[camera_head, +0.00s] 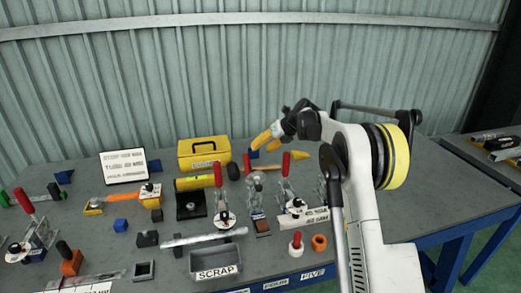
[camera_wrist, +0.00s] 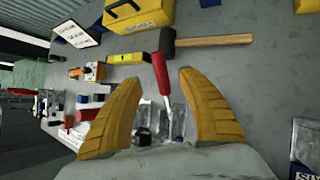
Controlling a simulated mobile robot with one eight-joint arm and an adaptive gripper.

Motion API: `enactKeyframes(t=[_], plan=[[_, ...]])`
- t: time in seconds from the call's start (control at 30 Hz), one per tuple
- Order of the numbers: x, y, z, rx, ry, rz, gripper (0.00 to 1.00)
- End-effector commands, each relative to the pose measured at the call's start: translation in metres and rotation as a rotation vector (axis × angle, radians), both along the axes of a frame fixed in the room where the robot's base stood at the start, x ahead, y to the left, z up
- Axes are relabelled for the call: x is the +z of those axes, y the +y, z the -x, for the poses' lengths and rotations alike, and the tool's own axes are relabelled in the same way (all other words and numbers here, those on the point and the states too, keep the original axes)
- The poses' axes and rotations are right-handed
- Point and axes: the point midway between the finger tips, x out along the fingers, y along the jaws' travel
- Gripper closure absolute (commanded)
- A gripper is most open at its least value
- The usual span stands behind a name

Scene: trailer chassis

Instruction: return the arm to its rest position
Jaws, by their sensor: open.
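My gripper (camera_head: 270,135) has yellow fingers and is held in the air above the back part of the grey workbench (camera_head: 190,275), right of the yellow box (camera_head: 204,152). My white arm with a yellow-banded joint reaches up and over from the right side of the picture. In the wrist view my gripper (camera_wrist: 158,77) shows its two fingers spread wide with nothing held between them. A red clamp handle (camera_wrist: 160,73) appears in the gap between the fingers, lower down on the bench.
A mallet (camera_wrist: 215,41) with a wooden handle lies beyond the fingertips. Several red-handled toggle clamps (camera_head: 219,200) stand on the bench. A grey SCRAP bin (camera_head: 216,262) sits at the front edge. A white sign (camera_head: 123,166) stands at the back left, before the corrugated wall.

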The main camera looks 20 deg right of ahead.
Motion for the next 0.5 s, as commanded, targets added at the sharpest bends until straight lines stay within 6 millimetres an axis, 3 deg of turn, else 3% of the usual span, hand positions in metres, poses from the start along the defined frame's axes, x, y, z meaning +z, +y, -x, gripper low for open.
enactKeyframes(t=[0.17,0.27,0.37,0.5], plan=[[0.002,0.001,0.001,0.008,-0.004,0.008,0.53],[0.015,0.007,0.011,0.065,-0.035,0.063,0.53],[0.042,0.018,0.036,0.196,-0.104,0.187,0.53],[0.085,0.039,0.092,0.473,-0.233,0.438,0.53]])
